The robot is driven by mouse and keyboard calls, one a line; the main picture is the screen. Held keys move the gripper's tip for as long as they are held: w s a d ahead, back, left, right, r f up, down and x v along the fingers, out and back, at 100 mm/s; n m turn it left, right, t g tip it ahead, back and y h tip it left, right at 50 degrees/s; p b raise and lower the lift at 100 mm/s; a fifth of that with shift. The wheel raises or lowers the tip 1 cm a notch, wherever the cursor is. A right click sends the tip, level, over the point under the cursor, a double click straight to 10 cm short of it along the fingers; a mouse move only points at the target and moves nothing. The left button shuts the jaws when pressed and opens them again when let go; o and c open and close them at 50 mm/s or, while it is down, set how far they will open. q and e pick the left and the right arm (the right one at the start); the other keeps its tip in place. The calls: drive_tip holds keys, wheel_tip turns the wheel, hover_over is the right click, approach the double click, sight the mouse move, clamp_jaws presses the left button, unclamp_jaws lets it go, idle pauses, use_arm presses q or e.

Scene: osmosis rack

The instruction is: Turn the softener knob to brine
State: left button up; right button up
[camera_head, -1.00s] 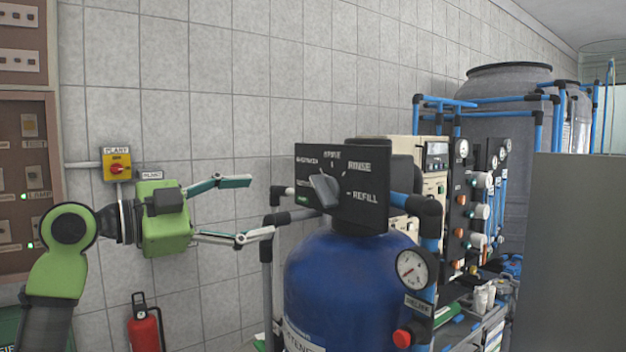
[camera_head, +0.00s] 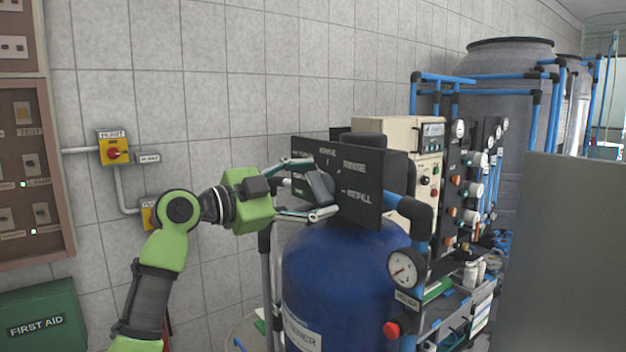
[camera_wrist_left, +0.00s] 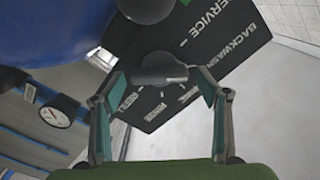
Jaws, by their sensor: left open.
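The softener knob (camera_head: 319,187) is a dark grey bar knob on a black dial panel (camera_head: 362,208), which sits on top of the blue softener tank (camera_head: 340,270). The panel's white labels are small and partly hidden; the top one is hard to read. My left gripper (camera_head: 322,188) is open, with one finger above the knob and one below it in the head view. In the left wrist view the knob (camera_wrist_left: 160,76) lies between the open fingers (camera_wrist_left: 162,86), with a gap on both sides. SERVICE and BACKWASH are readable there. My right gripper is not in view.
A pressure gauge (camera_head: 406,268) and blue pipes stand at the tank's right. The osmosis rack (camera_head: 470,190) is behind, and a plain grey panel (camera_head: 570,260) fills the right. A yellow plant switch (camera_head: 114,149) is on the tiled wall at left.

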use_arm(q)
drive_tip(key=shift+w+f, duration=0.1)
drive_tip(key=shift+w, duration=0.05)
drive_tip(key=c, duration=1.1)
drive_tip(key=shift+f+m+b, duration=0.2)
drive_tip(key=shift+m+b, duration=0.3)
drive_tip(key=shift+b, duration=0.4)
drive_tip(key=m+b, duration=0.2)
drive_tip(key=shift+b, duration=0.35)
drive_tip(key=m+b, duration=0.1)
drive_tip(key=m, duration=0.1)
drive_tip(key=shift+m+b, duration=0.85)
drive_tip(key=shift+m, duration=0.95)
drive_tip(key=shift+d, duration=0.1)
